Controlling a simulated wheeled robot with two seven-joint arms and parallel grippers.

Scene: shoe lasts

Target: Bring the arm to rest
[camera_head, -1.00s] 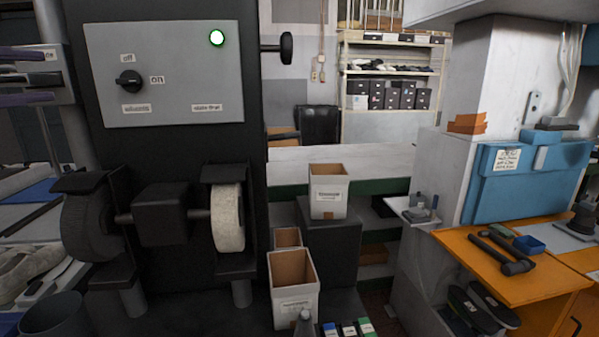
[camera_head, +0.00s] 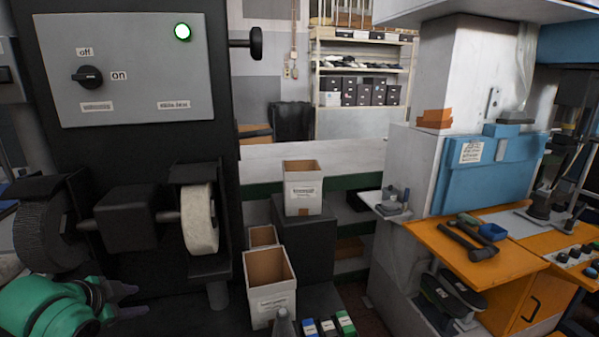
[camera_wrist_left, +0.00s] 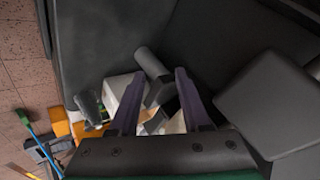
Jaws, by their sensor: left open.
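My left gripper (camera_head: 139,300) comes in at the bottom left of the head view, on a green wrist. It points right, below the grinding machine's wheels. Its two dark fingers stand apart with nothing held between them. In the left wrist view the gripper's fingers (camera_wrist_left: 158,90) are also spread, with dark panels and blurred small items beyond them. My right gripper is in neither view.
The grinder has a dark wheel (camera_head: 45,228) and a pale wheel (camera_head: 201,218) just above my left gripper. Open white boxes (camera_head: 270,301) (camera_head: 303,198) stand to the right. An orange bench (camera_head: 500,262) with tools is farther right.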

